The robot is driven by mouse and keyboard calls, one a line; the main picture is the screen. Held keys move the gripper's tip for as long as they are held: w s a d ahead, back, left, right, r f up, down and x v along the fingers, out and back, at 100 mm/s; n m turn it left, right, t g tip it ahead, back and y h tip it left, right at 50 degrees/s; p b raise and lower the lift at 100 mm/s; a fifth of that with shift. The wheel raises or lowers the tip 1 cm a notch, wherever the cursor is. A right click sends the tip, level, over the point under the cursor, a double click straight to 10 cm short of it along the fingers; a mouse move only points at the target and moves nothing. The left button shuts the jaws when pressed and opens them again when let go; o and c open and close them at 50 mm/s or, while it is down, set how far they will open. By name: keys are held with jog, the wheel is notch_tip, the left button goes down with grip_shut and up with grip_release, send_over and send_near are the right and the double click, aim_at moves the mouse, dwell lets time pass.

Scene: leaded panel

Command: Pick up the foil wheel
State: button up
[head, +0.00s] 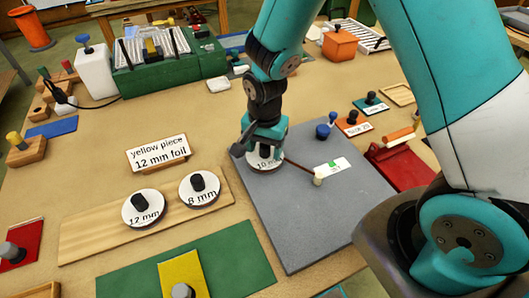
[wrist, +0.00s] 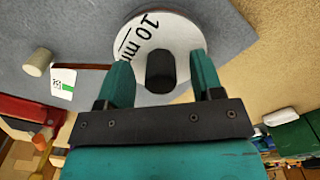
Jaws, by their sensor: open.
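Three white discs with black knobs are in view, marked 12 mm (head: 131,216), 8 mm (head: 213,198) and 10 mm (wrist: 183,35). The 12 mm and 8 mm discs lie on a wooden board (head: 90,232). The 10 mm disc lies on the grey mat (head: 300,232), partly hidden by my gripper in the head view. My gripper (head: 264,146) is low over the 10 mm disc. In the wrist view its open fingers (wrist: 160,62) stand on either side of that disc's black knob (wrist: 160,72), with gaps visible. A sign (head: 158,153) reads "yellow piece 12 mm foil".
A thin dark rod leads from beside the 10 mm disc to a cream peg (head: 318,179). A white-green tag (head: 333,166) and blue knob (head: 325,130) are nearby. A green mat (head: 240,262) with a yellow piece (head: 183,271) lies in front. The grey mat's front is clear.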

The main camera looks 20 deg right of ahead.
jog(key=shift+f, duration=0.25)
jog(key=c, duration=1)
jog(key=shift+o, duration=0.2)
jog(key=shift+r, duration=0.1)
notch_tip(320, 180, up, 20)
jog(key=b, duration=0.1)
jog(key=shift+b, duration=0.4)
jog(key=shift+o, duration=0.4)
jog(key=shift+c, duration=0.4)
